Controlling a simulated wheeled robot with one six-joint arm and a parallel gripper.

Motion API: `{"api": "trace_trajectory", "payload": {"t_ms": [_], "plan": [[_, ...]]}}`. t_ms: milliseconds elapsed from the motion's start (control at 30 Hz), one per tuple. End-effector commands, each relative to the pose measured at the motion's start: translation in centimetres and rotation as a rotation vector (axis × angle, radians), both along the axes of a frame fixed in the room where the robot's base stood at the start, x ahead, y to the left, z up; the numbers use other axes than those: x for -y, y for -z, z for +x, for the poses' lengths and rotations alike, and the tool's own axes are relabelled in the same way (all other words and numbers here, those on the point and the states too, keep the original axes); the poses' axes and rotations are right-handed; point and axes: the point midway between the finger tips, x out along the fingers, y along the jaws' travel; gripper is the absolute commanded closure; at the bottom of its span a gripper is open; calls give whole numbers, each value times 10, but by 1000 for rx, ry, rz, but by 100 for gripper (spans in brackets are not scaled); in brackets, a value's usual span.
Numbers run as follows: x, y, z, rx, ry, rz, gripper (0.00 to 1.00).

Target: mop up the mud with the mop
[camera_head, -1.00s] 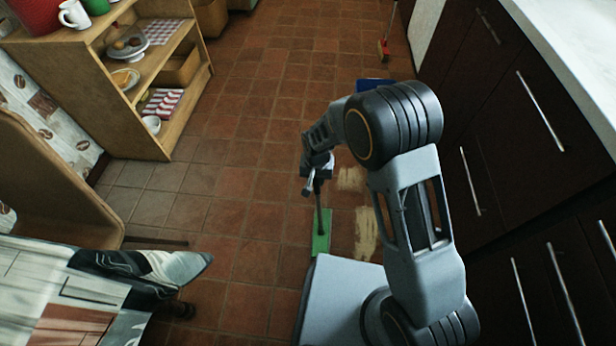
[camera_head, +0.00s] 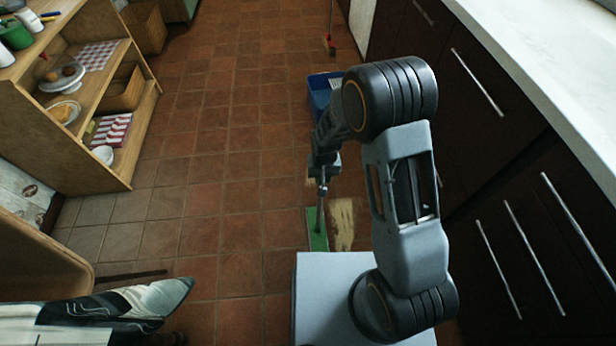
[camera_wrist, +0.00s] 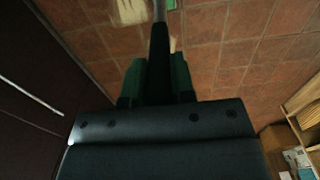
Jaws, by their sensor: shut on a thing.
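My gripper (camera_head: 322,182) is shut on the mop's handle and holds the mop upright. The mop (camera_head: 317,232) has a flat green head, which is down at the floor just left of the mud. The mud (camera_head: 342,224) is a tan smear on the tiles, partly hidden by my arm. In the wrist view the dark handle (camera_wrist: 159,45) runs up from between the fingers (camera_wrist: 157,80). A bit of the green head (camera_wrist: 171,4) and tan mud (camera_wrist: 130,10) show at the top edge there.
A blue bin (camera_head: 322,88) stands beyond my arm, with a red broom (camera_head: 330,44) farther back. Dark cabinets (camera_head: 500,150) line the right. A wooden shelf (camera_head: 110,130) and a cloth-covered table (camera_head: 90,315) are on the left. Tiled floor (camera_head: 225,150) between them is clear.

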Motion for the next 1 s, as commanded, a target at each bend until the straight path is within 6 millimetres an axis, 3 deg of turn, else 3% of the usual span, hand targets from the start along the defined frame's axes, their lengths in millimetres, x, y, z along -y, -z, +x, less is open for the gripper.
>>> {"api": "trace_trajectory", "payload": {"t_ms": [300,733,1000], "plan": [[52,-1,6,1,4,0,100],[83,-1,10,1,2,0,100],[123,1,14,1,4,0,100]]}}
